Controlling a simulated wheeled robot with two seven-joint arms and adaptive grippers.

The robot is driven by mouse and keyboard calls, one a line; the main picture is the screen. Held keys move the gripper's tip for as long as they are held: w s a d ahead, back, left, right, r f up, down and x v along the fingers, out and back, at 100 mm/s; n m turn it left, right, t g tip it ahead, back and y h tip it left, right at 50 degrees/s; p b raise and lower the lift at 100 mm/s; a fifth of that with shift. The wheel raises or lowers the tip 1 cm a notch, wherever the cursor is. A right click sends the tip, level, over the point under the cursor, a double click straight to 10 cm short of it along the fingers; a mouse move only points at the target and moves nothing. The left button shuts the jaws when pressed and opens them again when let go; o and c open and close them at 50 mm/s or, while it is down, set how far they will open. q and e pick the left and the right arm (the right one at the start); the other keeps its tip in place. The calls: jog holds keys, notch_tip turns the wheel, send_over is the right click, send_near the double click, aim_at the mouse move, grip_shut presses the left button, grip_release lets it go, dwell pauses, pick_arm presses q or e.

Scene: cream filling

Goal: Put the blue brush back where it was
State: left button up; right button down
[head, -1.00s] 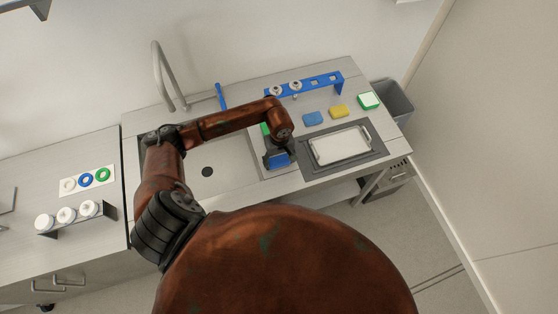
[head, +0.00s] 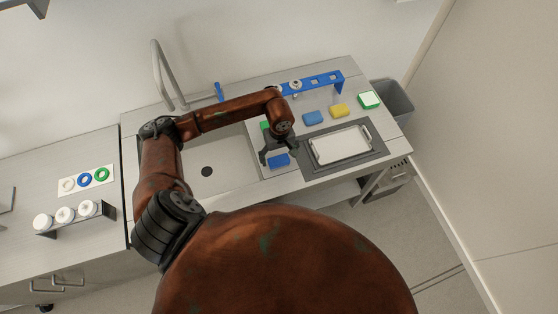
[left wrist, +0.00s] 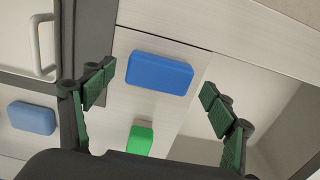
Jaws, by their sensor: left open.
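A dark blue block (head: 279,161) lies flat on the counter strip between the sink and the tray; it may be the blue brush, but no bristles or handle show. My left gripper (head: 280,153) is open and empty above it. In the left wrist view the block (left wrist: 160,73) lies beyond the two spread fingers, apart from both. A blue upright piece (head: 219,90) stands behind the sink, partly hidden by my arm. A blue rack (head: 325,80) with holes stands at the back, holding white-topped items. My right gripper is not in view.
The sink (head: 225,175) is left of the block; a white tray (head: 340,145) is right. A green item (left wrist: 140,140) lies close by. Light blue (head: 312,118), yellow (head: 339,110) and green-white (head: 369,100) pads lie behind the tray. A tall faucet (head: 160,75) rises behind the sink.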

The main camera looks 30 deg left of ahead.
aim_at(279, 160)
pick_arm(q)
notch_tip(279, 160, up, 9)
jog(key=b, duration=0.1)
jog(key=shift+f, duration=0.15)
jog(key=shift+d, duration=0.1)
